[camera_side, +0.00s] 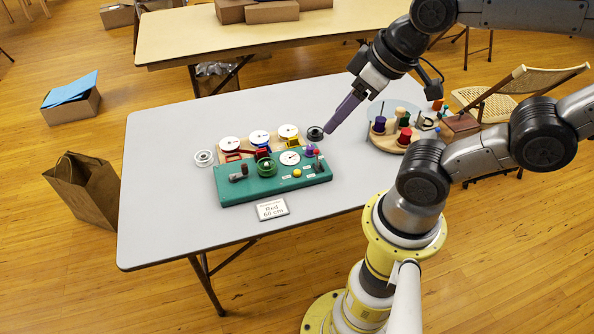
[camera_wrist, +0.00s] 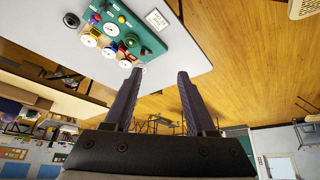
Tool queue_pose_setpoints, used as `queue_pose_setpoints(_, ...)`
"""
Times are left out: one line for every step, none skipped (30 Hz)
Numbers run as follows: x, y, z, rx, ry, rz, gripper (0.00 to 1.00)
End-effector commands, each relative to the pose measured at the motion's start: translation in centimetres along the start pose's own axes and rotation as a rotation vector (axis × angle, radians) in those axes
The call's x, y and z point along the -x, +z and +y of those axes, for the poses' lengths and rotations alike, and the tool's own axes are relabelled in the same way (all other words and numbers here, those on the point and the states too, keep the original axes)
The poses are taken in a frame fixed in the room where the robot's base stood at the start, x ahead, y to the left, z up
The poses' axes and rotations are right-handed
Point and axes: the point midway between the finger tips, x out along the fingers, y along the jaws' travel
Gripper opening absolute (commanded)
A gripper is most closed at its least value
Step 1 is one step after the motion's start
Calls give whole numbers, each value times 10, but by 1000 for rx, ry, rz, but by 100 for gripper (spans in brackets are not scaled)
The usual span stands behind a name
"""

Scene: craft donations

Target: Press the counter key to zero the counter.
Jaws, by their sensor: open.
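The green winding board (camera_side: 235,192) lies on the grey table, with a green spool (camera_side: 267,168), a white dial (camera_side: 290,158), a small yellow button (camera_side: 297,173) and a purple knob (camera_side: 310,150) on it. Which part is the counter key I cannot tell for sure; its lettering is too small. The board (camera_wrist: 152,40) also shows at the top of the wrist view. My gripper (camera_side: 327,131) is above the table behind the board's right end, apart from it. In the wrist view my gripper's (camera_wrist: 159,74) two purple fingers are spread with nothing between them.
White-faced spools (camera_side: 231,143) stand in a row behind the board, with a black ring (camera_side: 315,133) at their right. A loose white spool (camera_side: 203,157) lies left. A card (camera_side: 272,209) lies in front. A round wooden tray (camera_side: 385,143) with thread spools stands right. The table's left side is clear.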

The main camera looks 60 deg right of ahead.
Motion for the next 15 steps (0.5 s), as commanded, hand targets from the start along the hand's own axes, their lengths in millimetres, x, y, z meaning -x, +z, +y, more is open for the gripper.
queue_pose_setpoints(0,0,0,0,0,0,45)
queue_pose_setpoints(0,0,0,0,0,0,39)
queue_pose_setpoints(0,0,0,0,0,0,32)
queue_pose_setpoints(0,0,0,0,0,0,27)
queue_pose_setpoints(0,0,0,0,0,0,21)
queue_pose_setpoints(0,0,0,0,0,0,14)
queue_pose_setpoints(0,0,0,0,0,0,9)
queue_pose_setpoints(0,0,0,0,0,0,3)
queue_pose_setpoints(0,0,0,0,0,0,0)
queue_pose_setpoints(0,0,0,0,0,0,0)
queue_pose_setpoints(0,0,0,0,0,0,0)
queue_pose_setpoints(0,0,0,0,0,0,0)
queue_pose_setpoints(0,0,0,0,0,0,0)
queue_pose_setpoints(0,0,0,0,0,0,0)
queue_pose_setpoints(0,0,0,0,0,0,0)
